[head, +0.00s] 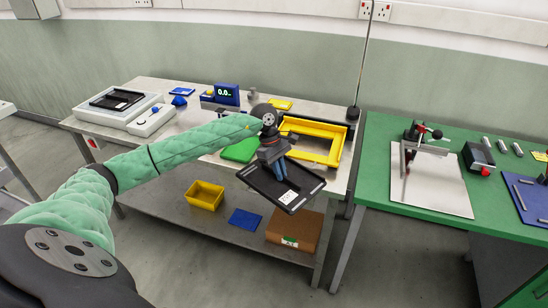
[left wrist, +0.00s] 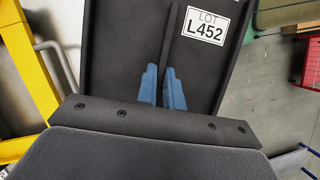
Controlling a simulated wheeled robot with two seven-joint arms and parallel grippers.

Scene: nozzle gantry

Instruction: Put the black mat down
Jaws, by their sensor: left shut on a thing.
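My left gripper (head: 281,175) reaches out over the front edge of the metal table and is shut on the black mat (head: 268,187). The mat is flat and dark, with a raised rim and a white label. In the left wrist view the label on the mat (left wrist: 118,60) reads LOT L452. There the blue fingers of the gripper (left wrist: 163,85) close on a thin dark rib of the mat. The mat hangs in the air, in front of the yellow frame. My right gripper is not in view.
The metal table (head: 160,92) carries a yellow frame (head: 340,150), a green block (head: 241,150), a blue display (head: 227,95) and a white device (head: 117,108) with another black tray on it. A yellow bin (head: 205,195) and cardboard box (head: 296,232) sit below. A green bench (head: 385,135) stands right.

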